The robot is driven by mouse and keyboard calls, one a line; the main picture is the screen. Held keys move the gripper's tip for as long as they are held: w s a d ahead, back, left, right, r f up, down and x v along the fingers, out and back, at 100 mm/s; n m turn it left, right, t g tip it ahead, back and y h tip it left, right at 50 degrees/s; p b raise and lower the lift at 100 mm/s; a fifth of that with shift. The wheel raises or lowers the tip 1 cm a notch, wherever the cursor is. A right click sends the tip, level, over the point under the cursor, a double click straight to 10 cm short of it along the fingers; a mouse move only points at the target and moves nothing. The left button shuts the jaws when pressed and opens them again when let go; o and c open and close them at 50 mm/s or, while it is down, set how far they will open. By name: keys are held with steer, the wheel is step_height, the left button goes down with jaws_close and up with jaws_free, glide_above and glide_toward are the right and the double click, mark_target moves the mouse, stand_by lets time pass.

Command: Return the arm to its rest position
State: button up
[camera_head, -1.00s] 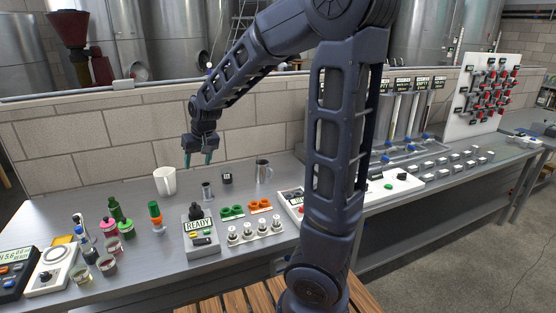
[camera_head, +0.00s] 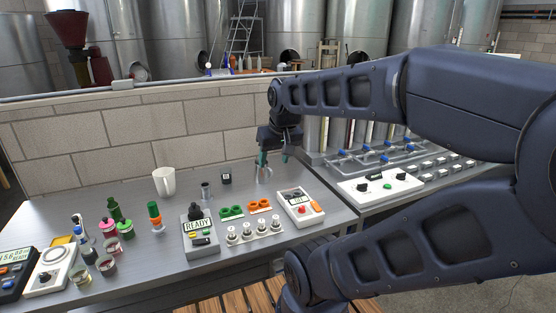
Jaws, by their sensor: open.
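My gripper (camera_head: 273,159) points down over the back of the grey bench (camera_head: 335,212), toward its right part. Its two teal-tipped fingers are apart. A metal cup (camera_head: 264,174) shows just below and between the fingertips; I cannot tell whether the fingers reach around it or are only in line with it. My arm bends across the right half of the view and hides part of the bench and the wall panel.
A white mug (camera_head: 164,181) and a small metal cup (camera_head: 206,191) stand to the left. A box reading READY (camera_head: 200,241), bottles and jars crowd the left bench. A white control box (camera_head: 300,207) and a valve rack (camera_head: 375,158) lie right.

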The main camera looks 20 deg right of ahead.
steer(key=shift+s+d+f, duration=0.1)
steer(key=shift+s+d, duration=0.15)
steer(key=shift+s, duration=0.4)
